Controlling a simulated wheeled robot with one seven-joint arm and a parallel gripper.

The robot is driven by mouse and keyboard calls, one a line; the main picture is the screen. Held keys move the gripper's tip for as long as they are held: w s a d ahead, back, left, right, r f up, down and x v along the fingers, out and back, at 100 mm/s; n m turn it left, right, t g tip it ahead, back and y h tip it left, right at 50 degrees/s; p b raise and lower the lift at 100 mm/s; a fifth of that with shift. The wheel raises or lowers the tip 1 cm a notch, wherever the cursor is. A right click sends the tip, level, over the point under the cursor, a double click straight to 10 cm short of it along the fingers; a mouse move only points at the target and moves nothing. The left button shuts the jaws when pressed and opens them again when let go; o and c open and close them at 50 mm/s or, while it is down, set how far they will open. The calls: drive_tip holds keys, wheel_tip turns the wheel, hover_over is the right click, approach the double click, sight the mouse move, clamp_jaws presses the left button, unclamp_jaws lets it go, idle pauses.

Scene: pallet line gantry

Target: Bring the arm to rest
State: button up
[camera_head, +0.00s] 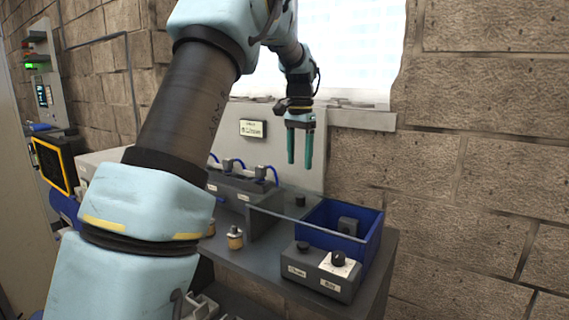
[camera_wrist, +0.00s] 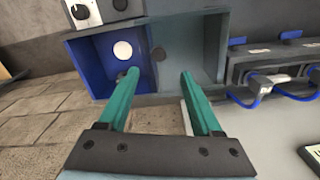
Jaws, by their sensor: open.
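My gripper (camera_head: 301,147) hangs fingers down above the grey bench in the head view, in front of the wall panel and window. Its two teal fingers are apart with nothing between them. In the wrist view my gripper (camera_wrist: 157,90) also shows open and empty, with the blue bin and a grey compartment beyond the fingertips. My arm reaches up and across the left half of the head view.
A blue bin (camera_head: 372,222) with a dark item inside stands at the bench's right. A control box (camera_head: 322,272) with knobs sits in front. A small brass-coloured part (camera_head: 235,238) stands left of them. Blue-cabled devices (camera_head: 240,180) line the back panel. The stone wall is at right.

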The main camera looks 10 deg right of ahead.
drive_tip(key=s+a+f+n, duration=0.3)
drive_tip(key=s+a+f, duration=0.1)
drive_tip(key=a, duration=0.4)
drive_tip(key=s+a+f+n, duration=0.3)
drive_tip(key=s+a, duration=0.2)
drive_tip(key=a, duration=0.3)
drive_tip(key=s+a+f+n+t, duration=0.1)
drive_tip(key=s+a+f+n, duration=0.3)
drive_tip(key=s, duration=0.9)
drive_tip(key=a+f, duration=0.2)
drive_tip(key=a, duration=0.2)
drive_tip(key=shift+a+t, duration=0.15)
drive_tip(key=shift+t, duration=0.15)
